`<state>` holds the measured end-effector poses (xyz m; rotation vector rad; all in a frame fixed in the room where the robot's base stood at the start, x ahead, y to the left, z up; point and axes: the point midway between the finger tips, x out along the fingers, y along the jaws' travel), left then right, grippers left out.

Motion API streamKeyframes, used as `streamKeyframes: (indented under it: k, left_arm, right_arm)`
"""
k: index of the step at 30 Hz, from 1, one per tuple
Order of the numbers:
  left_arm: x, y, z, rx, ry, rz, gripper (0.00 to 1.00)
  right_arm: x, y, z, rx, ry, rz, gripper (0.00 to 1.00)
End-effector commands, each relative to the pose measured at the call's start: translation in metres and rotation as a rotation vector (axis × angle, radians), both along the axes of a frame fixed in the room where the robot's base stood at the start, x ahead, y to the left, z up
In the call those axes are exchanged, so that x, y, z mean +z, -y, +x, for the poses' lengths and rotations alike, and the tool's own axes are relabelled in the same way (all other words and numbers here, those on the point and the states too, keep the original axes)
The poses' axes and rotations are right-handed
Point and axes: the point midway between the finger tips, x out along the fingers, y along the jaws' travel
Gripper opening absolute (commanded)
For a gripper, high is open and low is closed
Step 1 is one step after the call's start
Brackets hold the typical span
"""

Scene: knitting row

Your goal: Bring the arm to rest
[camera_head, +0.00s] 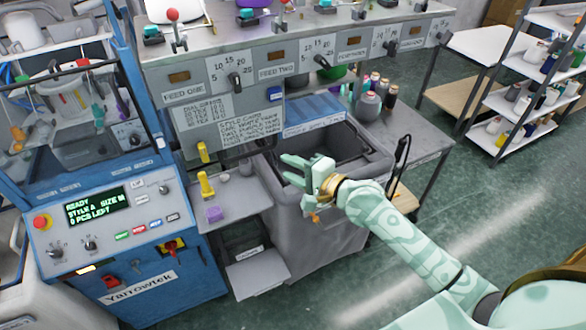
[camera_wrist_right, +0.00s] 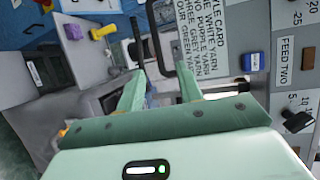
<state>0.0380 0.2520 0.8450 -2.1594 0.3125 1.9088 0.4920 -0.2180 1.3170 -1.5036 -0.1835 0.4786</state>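My right arm (camera_head: 410,240) is pale green and reaches in from the lower right of the head view. Its gripper (camera_head: 288,169) is over the grey bin, in front of the panel with the feed dials. In the right wrist view the two fingers (camera_wrist_right: 158,85) stand apart with nothing between them, so the gripper is open and empty. My left gripper does not show.
The grey bin (camera_head: 318,231) stands below the gripper. A small shelf (camera_head: 243,199) with yellow handles and a purple block is left of it. The blue knitting machine (camera_head: 130,240) stands further left. Yarn cones (camera_head: 368,104) stand behind the bin. Open floor (camera_head: 480,200) lies right.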

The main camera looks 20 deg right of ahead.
Motion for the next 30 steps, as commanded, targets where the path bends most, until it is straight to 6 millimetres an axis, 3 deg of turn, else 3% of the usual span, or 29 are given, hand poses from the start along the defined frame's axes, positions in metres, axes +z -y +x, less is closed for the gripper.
streamKeyframes:
  k: [14, 17, 19, 20, 23, 24, 26, 30]
  left_arm:
    - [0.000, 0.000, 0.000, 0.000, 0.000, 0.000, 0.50]
    - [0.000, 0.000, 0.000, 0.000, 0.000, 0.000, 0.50]
    - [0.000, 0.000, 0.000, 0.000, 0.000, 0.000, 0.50]
    - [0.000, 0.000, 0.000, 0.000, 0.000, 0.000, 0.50]
    - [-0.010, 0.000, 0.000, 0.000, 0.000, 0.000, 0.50]
    - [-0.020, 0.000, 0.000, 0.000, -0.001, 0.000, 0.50]
    - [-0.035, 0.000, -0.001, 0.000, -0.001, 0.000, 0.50]
    - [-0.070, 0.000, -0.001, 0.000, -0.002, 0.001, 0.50]
  right_arm:
    - [0.000, 0.000, -0.001, 0.001, 0.001, -0.003, 0.36]
    - [0.001, 0.000, 0.000, 0.011, 0.030, -0.061, 0.36]
    - [-0.007, 0.007, 0.002, 0.018, 0.084, -0.215, 0.36]
    - [-0.023, 0.016, 0.004, 0.014, 0.096, -0.325, 0.36]
    - [-0.102, 0.048, 0.001, 0.029, 0.076, -0.682, 0.36]
    - [-0.141, 0.058, -0.005, 0.050, 0.053, -0.798, 0.36]
    - [-0.197, 0.070, -0.019, 0.094, 0.012, -0.951, 0.36]
    - [-0.319, 0.089, -0.067, 0.243, -0.087, -1.233, 0.36]
